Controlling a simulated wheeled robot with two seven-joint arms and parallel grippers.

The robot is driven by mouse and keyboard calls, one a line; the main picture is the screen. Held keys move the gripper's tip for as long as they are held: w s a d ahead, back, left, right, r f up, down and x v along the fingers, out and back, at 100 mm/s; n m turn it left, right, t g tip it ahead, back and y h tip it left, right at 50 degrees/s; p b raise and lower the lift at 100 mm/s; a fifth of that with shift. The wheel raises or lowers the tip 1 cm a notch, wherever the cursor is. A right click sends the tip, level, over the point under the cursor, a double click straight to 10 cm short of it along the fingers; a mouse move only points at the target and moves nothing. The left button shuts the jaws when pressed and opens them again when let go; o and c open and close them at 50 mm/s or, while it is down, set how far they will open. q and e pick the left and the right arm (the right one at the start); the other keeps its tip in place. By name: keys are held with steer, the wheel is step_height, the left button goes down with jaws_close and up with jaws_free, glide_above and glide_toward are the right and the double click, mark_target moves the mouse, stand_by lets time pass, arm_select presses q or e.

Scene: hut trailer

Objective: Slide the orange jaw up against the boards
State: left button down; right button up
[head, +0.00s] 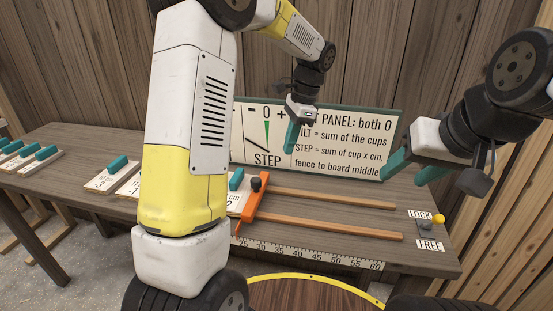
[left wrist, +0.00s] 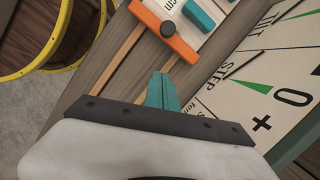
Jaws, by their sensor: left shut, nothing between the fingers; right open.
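The orange jaw (head: 249,208), with a dark knob, sits across the wooden rails in the head view. It also shows at the top of the left wrist view (left wrist: 165,30). A white board (head: 235,195) with a teal handle lies just left of the jaw; I cannot tell whether they touch. My right gripper (head: 412,174) is open and empty at the right.
Two wooden rails (head: 330,228) run right from the jaw, with a ruler (head: 310,256) in front. A yellow-knobbed lever (head: 438,219) stands between LOCK and FREE labels, its knob nearer LOCK. A sign panel (head: 345,150) stands behind the rails. A round yellow-edged top (head: 310,292) is nearest me.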

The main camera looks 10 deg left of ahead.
mark_target(256, 189)
arm_select(q)
steer(key=s+a+f, duration=0.2)
steer(key=a+f, duration=0.3)
steer(key=f, duration=0.4)
steer(key=shift+s+a, duration=0.35)
steer(key=shift+f, duration=0.1)
steer(key=a, duration=0.5)
steer(key=shift+w, duration=0.1)
steer(key=shift+d, duration=0.1)
